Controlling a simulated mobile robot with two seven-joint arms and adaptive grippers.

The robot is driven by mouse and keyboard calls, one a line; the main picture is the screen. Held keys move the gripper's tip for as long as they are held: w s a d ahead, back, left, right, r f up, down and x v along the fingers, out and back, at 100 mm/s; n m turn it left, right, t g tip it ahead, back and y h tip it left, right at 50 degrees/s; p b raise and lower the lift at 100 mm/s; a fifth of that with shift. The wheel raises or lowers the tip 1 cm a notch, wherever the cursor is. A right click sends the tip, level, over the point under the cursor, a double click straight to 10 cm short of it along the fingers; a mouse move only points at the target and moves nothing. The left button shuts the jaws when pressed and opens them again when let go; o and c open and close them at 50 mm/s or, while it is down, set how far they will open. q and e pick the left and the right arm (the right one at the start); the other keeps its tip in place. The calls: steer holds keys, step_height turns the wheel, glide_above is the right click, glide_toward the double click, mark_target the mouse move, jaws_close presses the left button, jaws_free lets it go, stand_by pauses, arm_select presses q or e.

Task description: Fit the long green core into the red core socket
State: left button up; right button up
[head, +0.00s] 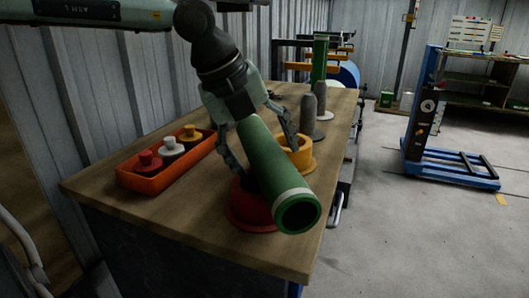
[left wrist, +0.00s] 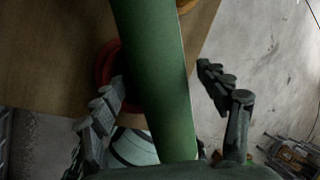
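The long green core (head: 268,165), a hollow tube with a pale band near one end, is tilted, its open end toward the head camera. It hangs over the red core socket (head: 246,208), hiding part of it. My left gripper (head: 262,150) has its fingers spread on both sides of the core, whose far end is close to the palm. My right gripper is not in view.
A yellow socket (head: 305,160) sits just behind the core. An orange tray (head: 150,182) with red, white and yellow knobbed pieces is on the left. Dark grey pieces (head: 307,115) and an upright green tube (head: 319,58) stand farther back. The table's front edge is clear.

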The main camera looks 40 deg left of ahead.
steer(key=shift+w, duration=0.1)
arm_select(q)
steer(key=shift+r, duration=0.15)
steer(key=shift+s+a+r+p, duration=0.1)
steer(key=shift+r+p, duration=0.75)
steer(key=shift+r, duration=0.1)
steer(key=v, duration=1)
steer(key=shift+s+r, duration=0.25)
steer(key=shift+s, duration=0.1)
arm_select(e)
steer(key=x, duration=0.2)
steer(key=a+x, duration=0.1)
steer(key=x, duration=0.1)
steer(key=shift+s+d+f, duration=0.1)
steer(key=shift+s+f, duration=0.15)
